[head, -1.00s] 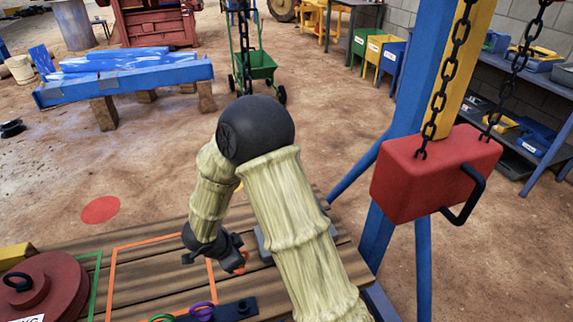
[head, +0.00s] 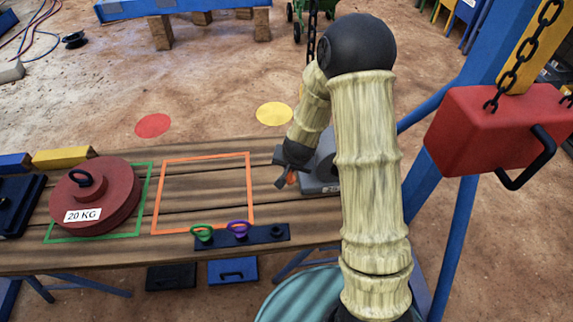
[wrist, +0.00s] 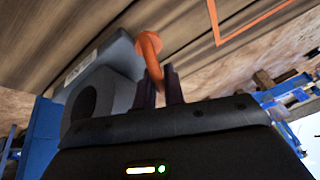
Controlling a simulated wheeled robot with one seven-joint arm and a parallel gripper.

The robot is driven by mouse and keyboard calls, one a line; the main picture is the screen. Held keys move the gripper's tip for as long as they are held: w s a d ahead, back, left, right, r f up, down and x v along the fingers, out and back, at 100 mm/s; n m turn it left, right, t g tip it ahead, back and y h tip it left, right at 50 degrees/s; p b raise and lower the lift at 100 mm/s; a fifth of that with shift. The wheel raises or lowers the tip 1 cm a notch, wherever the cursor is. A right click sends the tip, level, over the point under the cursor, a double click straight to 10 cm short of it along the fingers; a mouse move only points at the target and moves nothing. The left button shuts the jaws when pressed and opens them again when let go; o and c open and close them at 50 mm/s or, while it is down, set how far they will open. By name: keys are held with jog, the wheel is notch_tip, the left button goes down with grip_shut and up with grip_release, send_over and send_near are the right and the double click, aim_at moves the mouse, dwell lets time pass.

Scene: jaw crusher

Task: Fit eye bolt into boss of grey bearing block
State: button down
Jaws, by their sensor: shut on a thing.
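The eye bolt (wrist: 149,46) is orange, and my gripper (wrist: 164,84) is shut on it in the wrist view. In the head view my gripper (head: 285,178) hangs just left of the grey bearing block, with a bit of orange at its tip. The grey bearing block (wrist: 92,92) shows a large round bore in the wrist view, left of the jaws. In the head view the block (head: 322,168) is partly hidden behind my arm. Its boss is not clearly visible, and I cannot tell whether the bolt touches the block.
A dark rack (head: 262,236) at the bench's front edge holds a green eye bolt (head: 201,233) and a purple one (head: 238,229). A dark red 20 KG weight (head: 97,195) lies left. The orange-outlined area (head: 205,192) is bare. A red chain-hung block (head: 490,128) is at right.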

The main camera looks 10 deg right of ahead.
jog(key=d+n, duration=0.1)
jog(key=s+d+f+n+y, duration=0.1)
jog(key=n, duration=0.1)
jog(key=s+d+n+y, duration=0.1)
jog(key=d+n, duration=0.1)
jog(key=shift+d+f+g, duration=0.1)
jog(key=shift+f+g, duration=0.2)
jog(key=shift+f, duration=0.1)
